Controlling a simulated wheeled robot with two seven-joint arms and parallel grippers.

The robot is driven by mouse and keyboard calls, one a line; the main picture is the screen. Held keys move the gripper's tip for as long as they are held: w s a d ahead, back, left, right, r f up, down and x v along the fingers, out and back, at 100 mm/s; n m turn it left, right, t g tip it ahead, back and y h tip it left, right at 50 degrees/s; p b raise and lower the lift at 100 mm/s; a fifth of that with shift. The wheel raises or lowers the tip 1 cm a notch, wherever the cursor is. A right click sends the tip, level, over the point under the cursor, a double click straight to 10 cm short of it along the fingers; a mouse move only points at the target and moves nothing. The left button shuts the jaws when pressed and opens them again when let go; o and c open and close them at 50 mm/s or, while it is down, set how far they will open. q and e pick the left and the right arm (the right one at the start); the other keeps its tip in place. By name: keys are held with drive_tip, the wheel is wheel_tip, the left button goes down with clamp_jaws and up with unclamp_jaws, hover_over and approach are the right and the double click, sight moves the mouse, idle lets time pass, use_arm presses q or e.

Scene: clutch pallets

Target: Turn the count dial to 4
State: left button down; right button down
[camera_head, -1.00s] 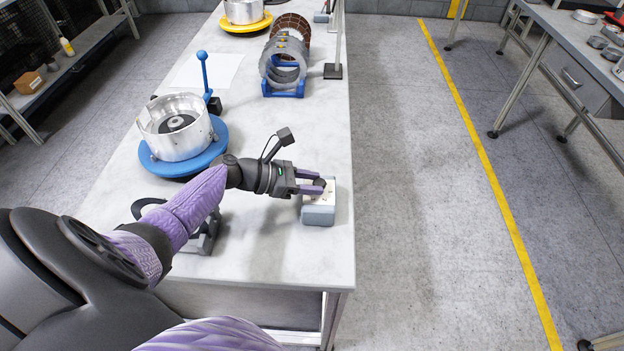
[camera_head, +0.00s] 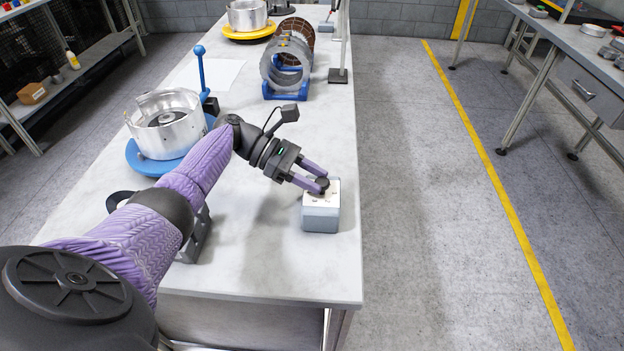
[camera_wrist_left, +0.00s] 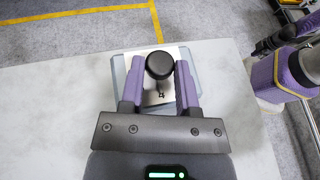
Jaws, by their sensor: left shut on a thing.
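The count dial is a small light-grey box (camera_head: 321,217) with a pale top plate, near the right edge of the bench. Its round black knob (camera_wrist_left: 159,65) stands between the purple fingertips of my left gripper (camera_head: 320,184). The gripper is shut on the knob, one finger on each side. In the left wrist view the figure 4 shows on the plate just below the knob, on the gripper side. The other markings and the knob's pointer are hidden or too small to read.
An aluminium housing (camera_head: 168,124) on a blue round base (camera_head: 140,158) stands left of my left arm. A blue-handled lever (camera_head: 201,70) and grey rings (camera_head: 286,65) in a blue stand (camera_head: 287,92) are farther back. The bench (camera_head: 262,262) is clear in front of the dial.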

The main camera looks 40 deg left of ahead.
idle(0.3)
use_arm(q)
drive_tip(key=shift+c, duration=1.7)
unclamp_jaws()
drive_tip(key=b+v, duration=0.2)
drive_tip(key=v, duration=0.7)
drive_tip(key=shift+a+r, duration=0.2)
drive_tip(key=shift+a, duration=0.15)
use_arm(e)
drive_tip(key=shift+s+d+f, duration=0.2)
drive_tip(key=shift+d+f, duration=0.05)
drive_tip(key=shift+f, duration=0.4)
drive_tip(key=shift+s+d+f, duration=0.15)
drive_tip(key=shift+d+f, duration=0.05)
drive_tip(key=shift+f, duration=0.4)
use_arm(q)
drive_tip(key=shift+s, duration=0.15)
use_arm(e)
drive_tip(key=shift+d, duration=0.1)
